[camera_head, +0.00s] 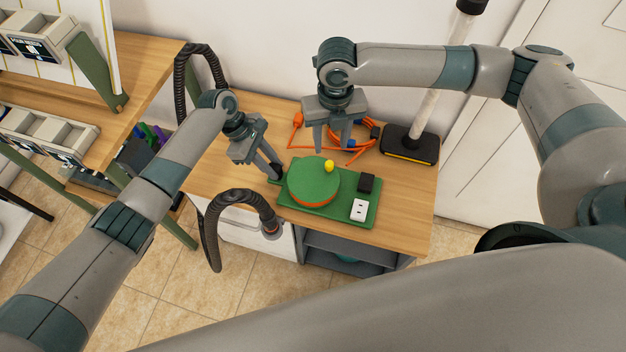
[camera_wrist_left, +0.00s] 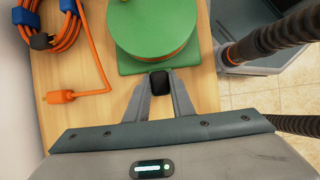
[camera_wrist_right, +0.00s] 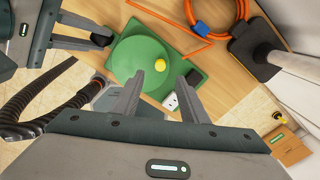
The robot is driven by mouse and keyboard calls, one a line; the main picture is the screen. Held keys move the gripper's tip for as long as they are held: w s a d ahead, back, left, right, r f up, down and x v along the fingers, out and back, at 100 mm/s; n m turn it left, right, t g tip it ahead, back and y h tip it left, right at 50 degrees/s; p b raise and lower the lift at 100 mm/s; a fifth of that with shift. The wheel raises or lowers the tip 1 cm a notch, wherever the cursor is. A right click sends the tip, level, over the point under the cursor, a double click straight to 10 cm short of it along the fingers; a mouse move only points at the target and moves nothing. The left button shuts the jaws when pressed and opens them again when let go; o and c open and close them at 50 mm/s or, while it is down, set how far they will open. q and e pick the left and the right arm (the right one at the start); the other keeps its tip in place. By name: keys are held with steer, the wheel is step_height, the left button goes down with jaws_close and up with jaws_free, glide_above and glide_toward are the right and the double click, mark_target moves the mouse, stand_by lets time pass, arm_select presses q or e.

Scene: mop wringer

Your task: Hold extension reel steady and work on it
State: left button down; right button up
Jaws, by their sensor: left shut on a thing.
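The extension reel is a green disc (camera_head: 313,182) with an orange edge and a yellow knob (camera_head: 329,166), on a green base plate (camera_head: 325,214). The plate carries a white socket (camera_head: 358,210) and a black block (camera_head: 366,183). My left gripper (camera_head: 277,176) is at the plate's left edge. In the left wrist view its fingers are shut on a small black grip (camera_wrist_left: 160,82) beside the disc. My right gripper (camera_head: 332,146) points down above and behind the reel. In the right wrist view its fingers are apart with nothing between them.
A coiled orange cord (camera_head: 350,136) lies behind the reel on the wooden table (camera_head: 405,205). A black-based stand (camera_head: 408,146) with a pole is at the back right. A black hose (camera_head: 212,232) curves in front of the table's left side. Shelves with bins stand at the left.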

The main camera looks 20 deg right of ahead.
arm_select(q)
steer(key=shift+s+a+f, duration=0.15)
steer(key=shift+f, duration=0.2)
arm_select(e)
steer(key=shift+r, duration=1.7)
arm_select(q)
steer(key=c, duration=1.5)
jaws_free()
steer(key=shift+o, duration=0.2)
steer(key=shift+r, duration=0.1)
arm_select(e)
steer(key=shift+w+f, duration=0.1)
arm_select(q)
steer(key=shift+r, duration=0.15)
steer(key=shift+w+a+r, duration=0.15)
steer(key=shift+w+r, duration=0.3)
steer(key=shift+r, duration=0.25)
steer(key=v, duration=1)
steer(key=shift+s, duration=0.15)
